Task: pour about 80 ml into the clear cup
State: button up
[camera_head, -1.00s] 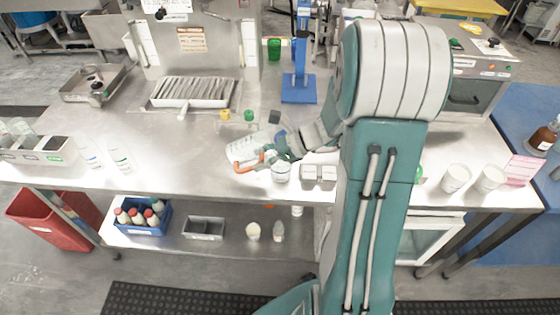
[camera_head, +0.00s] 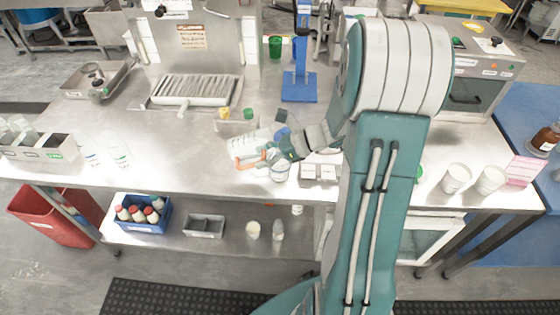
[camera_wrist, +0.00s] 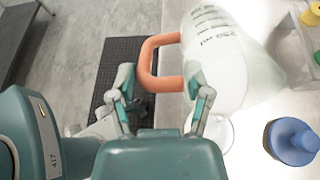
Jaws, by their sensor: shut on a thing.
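A translucent measuring jug (camera_head: 243,141) with dark markings and an orange handle is held over the front middle of the steel table, looking tilted. My gripper (camera_head: 270,158) is shut on its orange handle. In the wrist view my gripper (camera_wrist: 160,82) has a finger on either side of the orange handle (camera_wrist: 149,62), and the jug body (camera_wrist: 225,62) fills the upper right. I see no stream, and the jug's fill level is unclear.
A blue stand (camera_head: 299,88) is farther back.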

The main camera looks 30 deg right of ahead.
jog(key=shift+s+r, duration=0.1)
dwell(0.5)
jog(key=shift+s+d+t+y+p, duration=0.1)
jog(key=shift+d+t+y+p, duration=0.15)
jog(key=shift+y+p, duration=0.25)
jog(key=shift+r, duration=0.1)
